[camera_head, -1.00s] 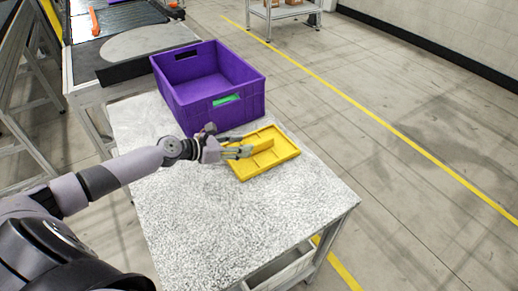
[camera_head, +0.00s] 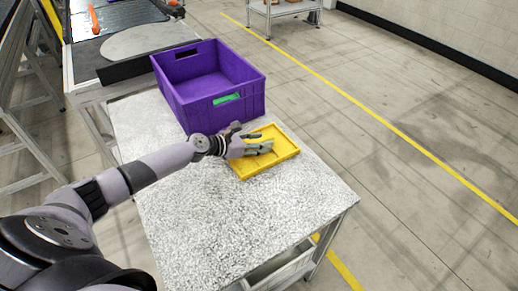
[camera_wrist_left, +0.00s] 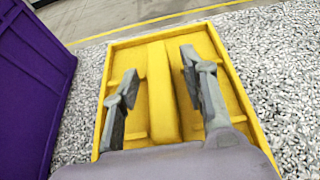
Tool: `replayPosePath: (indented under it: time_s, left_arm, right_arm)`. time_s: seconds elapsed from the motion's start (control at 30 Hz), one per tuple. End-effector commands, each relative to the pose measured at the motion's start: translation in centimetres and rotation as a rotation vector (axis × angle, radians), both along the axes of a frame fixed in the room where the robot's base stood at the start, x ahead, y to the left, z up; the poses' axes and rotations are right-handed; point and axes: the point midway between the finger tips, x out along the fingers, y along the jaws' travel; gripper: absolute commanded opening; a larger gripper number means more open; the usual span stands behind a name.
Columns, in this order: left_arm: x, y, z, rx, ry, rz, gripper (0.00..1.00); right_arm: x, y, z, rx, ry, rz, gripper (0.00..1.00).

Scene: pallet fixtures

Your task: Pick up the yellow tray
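The yellow tray (camera_head: 284,153) lies flat on the speckled table, in front of the purple crate. In the left wrist view the tray (camera_wrist_left: 160,85) fills the middle, with a raised divider running along its centre. My left gripper (camera_head: 262,142) is over the tray. In the wrist view its two fingers (camera_wrist_left: 160,85) are spread, one on each side of the divider, with a gap to it. I cannot tell whether the fingertips touch the tray. The near part of the tray is hidden by the gripper. My right gripper is not in view.
The purple crate (camera_head: 190,111) stands close behind the tray and also shows at the left in the wrist view (camera_wrist_left: 30,90). The speckled table (camera_head: 230,220) is clear in front. A conveyor (camera_head: 110,20) is at the back left.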

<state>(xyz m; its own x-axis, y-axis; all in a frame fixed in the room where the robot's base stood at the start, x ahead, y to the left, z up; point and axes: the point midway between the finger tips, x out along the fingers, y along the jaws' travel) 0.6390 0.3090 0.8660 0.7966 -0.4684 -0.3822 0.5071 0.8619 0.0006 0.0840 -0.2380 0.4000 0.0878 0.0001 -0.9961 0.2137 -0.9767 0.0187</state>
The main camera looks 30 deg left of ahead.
Motion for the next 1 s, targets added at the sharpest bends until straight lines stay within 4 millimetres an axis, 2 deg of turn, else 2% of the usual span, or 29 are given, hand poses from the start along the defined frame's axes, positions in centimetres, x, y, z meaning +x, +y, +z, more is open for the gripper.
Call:
replayPosePath:
  time_s: [0.07, 0.57, 1.0]
  left_arm:
    - [-0.02, 0.01, 0.01, 0.0, 0.0, 0.0, 0.33]
    - [-0.03, 0.03, 0.01, 0.0, 0.0, 0.0, 0.0]
    - [0.02, 0.05, 0.12, -0.001, -0.002, 0.001, 0.0]
  right_arm:
    - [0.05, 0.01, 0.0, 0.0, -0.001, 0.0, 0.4]
    - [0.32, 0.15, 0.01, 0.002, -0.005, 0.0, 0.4]
    - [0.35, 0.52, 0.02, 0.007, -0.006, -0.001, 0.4]
